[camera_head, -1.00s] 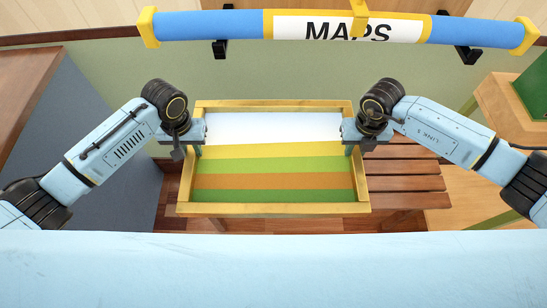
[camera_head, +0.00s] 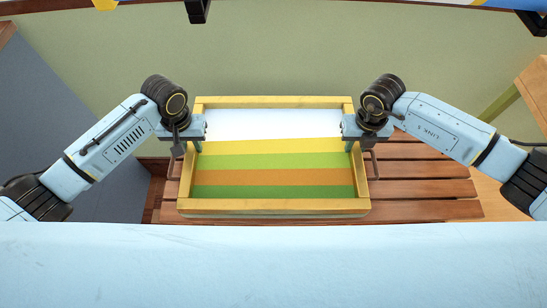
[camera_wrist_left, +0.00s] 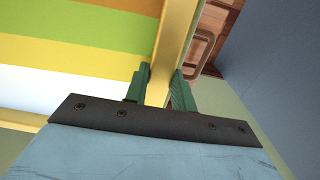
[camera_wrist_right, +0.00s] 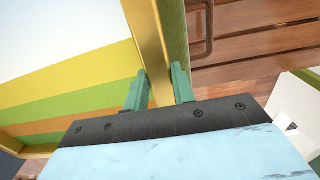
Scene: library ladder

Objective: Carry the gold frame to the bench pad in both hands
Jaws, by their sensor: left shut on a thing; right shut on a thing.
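The gold frame (camera_head: 275,206) holds a picture with white, yellow, green and orange stripes. In the head view it is held level between my two arms, in front of my body. My left gripper (camera_head: 198,137) is shut on the frame's left rail, and its green fingers (camera_wrist_left: 160,88) straddle that rail in the left wrist view. My right gripper (camera_head: 351,138) is shut on the right rail, with its fingers (camera_wrist_right: 160,88) on either side in the right wrist view. A slatted wooden bench (camera_head: 425,188) shows beneath and to the right of the frame. The frame hides any pad.
Dark bench handles or armrests (camera_head: 374,165) show just outside the frame. A grey-blue panel (camera_head: 50,110) stands at the left. A green wall (camera_head: 280,50) lies behind the bench. A wooden piece with a green leg (camera_head: 500,105) is at the right.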

